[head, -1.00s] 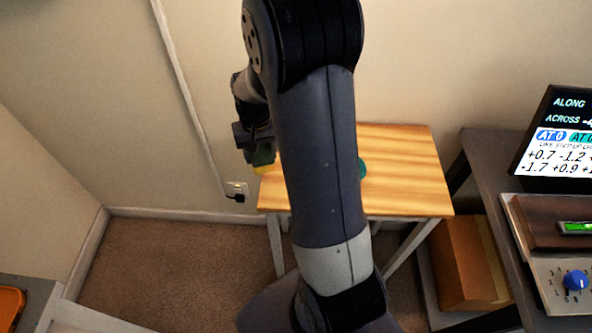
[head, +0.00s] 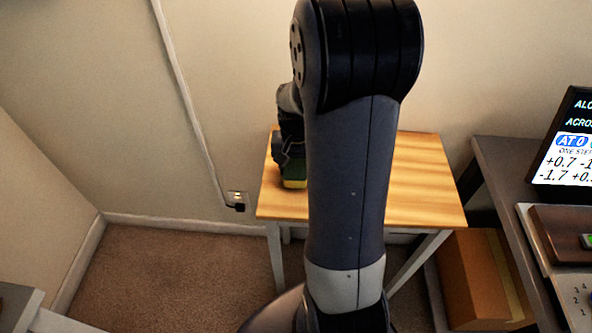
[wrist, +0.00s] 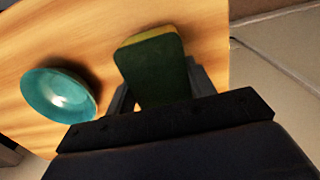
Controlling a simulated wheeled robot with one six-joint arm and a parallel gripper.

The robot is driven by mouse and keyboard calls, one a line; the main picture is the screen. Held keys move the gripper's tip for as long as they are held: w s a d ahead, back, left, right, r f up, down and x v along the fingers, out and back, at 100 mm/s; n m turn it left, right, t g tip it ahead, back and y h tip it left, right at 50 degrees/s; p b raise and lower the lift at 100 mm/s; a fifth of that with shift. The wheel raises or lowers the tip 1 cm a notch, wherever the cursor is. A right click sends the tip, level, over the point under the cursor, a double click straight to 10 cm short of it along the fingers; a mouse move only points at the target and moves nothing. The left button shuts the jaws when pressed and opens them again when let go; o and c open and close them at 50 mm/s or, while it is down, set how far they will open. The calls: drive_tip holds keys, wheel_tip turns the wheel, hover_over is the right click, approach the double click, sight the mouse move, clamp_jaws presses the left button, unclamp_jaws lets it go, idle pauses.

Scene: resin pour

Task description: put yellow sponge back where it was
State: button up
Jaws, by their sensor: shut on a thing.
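The yellow sponge (wrist: 155,68) has a dark green face and a yellow edge. In the wrist view it sits between the two fingers of my gripper (wrist: 163,92), which is shut on it. In the head view the sponge (head: 294,183) shows low beside my arm, over the left part of the wooden table (head: 425,190). My gripper (head: 288,160) is partly hidden in that view. I cannot tell whether the sponge touches the tabletop.
A teal bowl (wrist: 58,94) stands on the table left of the sponge in the wrist view; my arm hides it in the head view. A dark desk with a screen (head: 568,150) stands at the right. A cardboard box (head: 478,280) is below.

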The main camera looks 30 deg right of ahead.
sight(296, 164)
drive_tip(key=shift+f, duration=0.75)
drive_tip(key=shift+f, duration=0.25)
drive_tip(key=o, duration=1)
drive_tip(key=shift+r, duration=0.1)
wheel_tip(296, 164, up, 12)
drive_tip(key=shift+r+p, duration=0.2)
drive_tip(key=shift+p, duration=0.4)
